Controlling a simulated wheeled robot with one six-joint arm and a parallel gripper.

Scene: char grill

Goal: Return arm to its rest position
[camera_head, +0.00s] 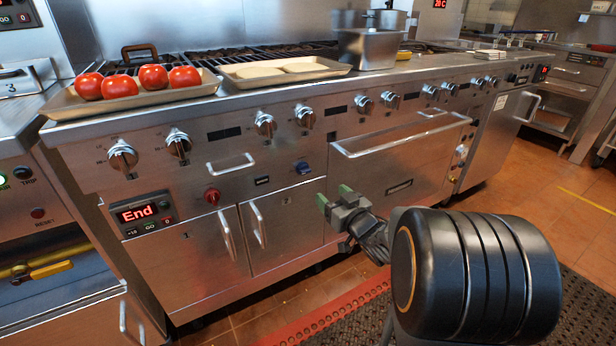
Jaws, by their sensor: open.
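My gripper (335,201) shows in the head view in front of the range's lower doors, with its two green-tipped fingers apart. It is open and nothing shows between the fingers. My arm is folded low at the right, and its large black link hides part of the floor and mat. The gripper appears apart from the steel range (350,130), though the exact gap cannot be told.
Knobs and an oven handle (400,137) stick out in front. Tiled floor (545,190) is clear at right.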

